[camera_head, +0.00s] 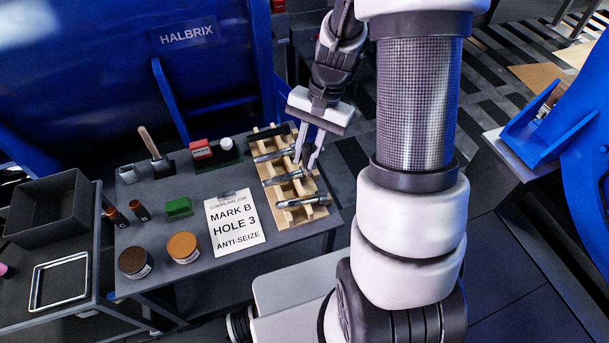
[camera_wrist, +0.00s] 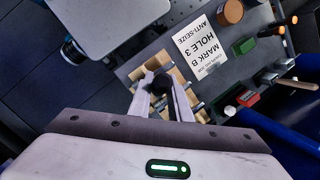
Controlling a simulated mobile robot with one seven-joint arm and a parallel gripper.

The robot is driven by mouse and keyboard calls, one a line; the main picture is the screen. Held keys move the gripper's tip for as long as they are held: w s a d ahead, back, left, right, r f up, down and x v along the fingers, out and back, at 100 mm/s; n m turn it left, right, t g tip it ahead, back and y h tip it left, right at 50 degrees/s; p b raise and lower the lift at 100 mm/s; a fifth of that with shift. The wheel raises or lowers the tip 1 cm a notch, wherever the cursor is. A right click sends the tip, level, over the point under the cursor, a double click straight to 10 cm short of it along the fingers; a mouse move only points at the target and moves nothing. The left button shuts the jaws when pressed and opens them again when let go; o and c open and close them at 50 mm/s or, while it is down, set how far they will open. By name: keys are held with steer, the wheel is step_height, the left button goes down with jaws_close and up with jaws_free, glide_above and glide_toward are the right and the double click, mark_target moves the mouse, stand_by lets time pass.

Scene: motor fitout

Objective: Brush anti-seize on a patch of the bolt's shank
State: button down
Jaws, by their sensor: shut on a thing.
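My gripper (camera_head: 308,163) is over the right part of a wooden rack (camera_head: 322,212) on the grey table. Several bolts lie across the rack, including a near one (camera_head: 302,201), a middle one (camera_head: 283,177) and a far one (camera_head: 272,155). In the wrist view the fingers (camera_wrist: 162,88) close around a dark, rounded piece (camera_wrist: 161,82) that looks like a bolt's head; the rest of it is hidden. A wooden-handled tool (camera_head: 149,143), maybe a brush, stands upright in a holder. Two tins, one orange-lidded (camera_head: 183,246) and one brown-lidded (camera_head: 135,262), stand at the front left.
A sheet (camera_head: 235,220) reads "MARK B, HOLE 3, ANTI-SEIZE". A dark bin (camera_head: 50,215) is at the left. A blue machine stands behind.

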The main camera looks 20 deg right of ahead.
mark_target(305, 166)
steer(key=shift+f, duration=0.1)
steer(key=shift+w+d+f+g+y+b, duration=0.2)
steer(key=shift+f+g, duration=0.25)
steer(key=shift+f, duration=0.55)
steer(key=shift+w+a+f+g+y+b, duration=0.2)
steer(key=shift+w+f+g, duration=0.2)
steer(key=shift+f, duration=0.65)
steer(key=shift+w+d+f+g+y+b, duration=0.15)
steer(key=shift+f+g, duration=0.3)
steer(key=shift+f, duration=0.55)
steer(key=shift+s+a+f+b, duration=0.1)
steer(key=shift+a+f+b, duration=0.1)
steer(key=shift+f+b, duration=0.5)
steer(key=shift+f, duration=0.2)
steer(key=a, duration=0.1)
steer(key=a+p, duration=0.1)
steer(key=a, duration=0.2)
steer(key=shift+r, duration=0.35)
steer(key=d, duration=0.4)
steer(key=shift+f, duration=0.35)
